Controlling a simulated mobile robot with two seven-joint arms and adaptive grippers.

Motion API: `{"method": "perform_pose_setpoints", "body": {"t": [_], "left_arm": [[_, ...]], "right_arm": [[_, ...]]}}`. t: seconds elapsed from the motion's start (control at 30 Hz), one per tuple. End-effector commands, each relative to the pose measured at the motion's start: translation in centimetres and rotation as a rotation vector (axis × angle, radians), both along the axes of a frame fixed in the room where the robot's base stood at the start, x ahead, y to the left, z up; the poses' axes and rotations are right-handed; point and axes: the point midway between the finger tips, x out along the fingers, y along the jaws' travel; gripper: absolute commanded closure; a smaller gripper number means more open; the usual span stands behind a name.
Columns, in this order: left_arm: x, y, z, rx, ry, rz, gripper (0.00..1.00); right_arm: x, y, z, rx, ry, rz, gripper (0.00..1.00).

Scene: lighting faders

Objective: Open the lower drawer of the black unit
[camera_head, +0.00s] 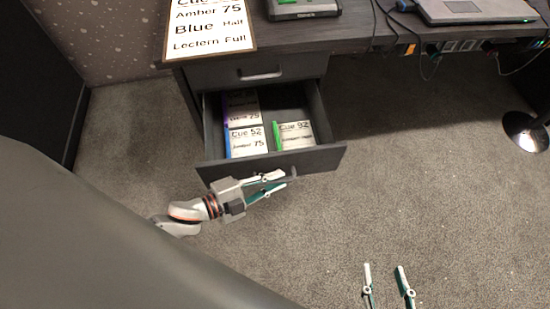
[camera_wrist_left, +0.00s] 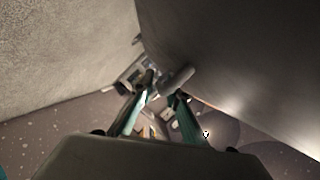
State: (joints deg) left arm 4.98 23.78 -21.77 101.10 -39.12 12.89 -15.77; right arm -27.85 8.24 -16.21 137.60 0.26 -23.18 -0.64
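The black unit under the desk has a shut upper drawer (camera_head: 258,72) with a bar handle. Its lower drawer (camera_head: 322,158) stands pulled well out, with several labelled cards inside. My left gripper (camera_head: 284,178) is at the front of the lower drawer, its fingers drawn close together around the handle (camera_head: 294,174). The left wrist view shows the handle (camera_wrist_left: 178,79) at the fingertips, with the drawer front beside it. The exact contact is partly hidden. My right gripper (camera_head: 385,267) is open and empty above the carpet at the bottom, away from the unit.
A sign (camera_head: 210,28) with cue text lies on the desk (camera_head: 350,35) above the unit. A device (camera_head: 303,8) and a laptop (camera_head: 475,10) are also on it. Cables hang at the right. A round black base (camera_head: 525,132) stands at far right. The carpet (camera_head: 420,190) before the drawer is clear.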

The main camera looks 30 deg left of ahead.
Motion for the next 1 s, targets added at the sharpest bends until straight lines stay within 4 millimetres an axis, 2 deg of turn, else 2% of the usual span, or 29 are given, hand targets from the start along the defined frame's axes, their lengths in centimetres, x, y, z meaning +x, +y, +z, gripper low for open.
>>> {"method": "perform_pose_setpoints", "body": {"t": [0.23, 0.37, 0.8, 1.0], "left_arm": [[0.0, 0.0, 0.1, -0.001, -0.001, 0.000, 0.85], [-0.7, 0.4, 0.2, -0.002, -0.001, 0.000, 0.85], [-7.2, 4.8, 1.8, 0.000, 0.003, 0.000, 0.85], [-9.1, 6.2, 2.4, -0.001, 0.002, 0.000, 0.85]], "right_arm": [[-0.2, 0.0, -0.2, -0.005, 0.003, 0.009, 0.60], [-0.2, 0.0, -0.2, -0.004, 0.003, 0.007, 0.60], [-0.1, 0.0, -0.2, -0.003, 0.003, 0.004, 0.60], [-0.1, 0.0, -0.2, -0.003, 0.003, 0.004, 0.60]]}}
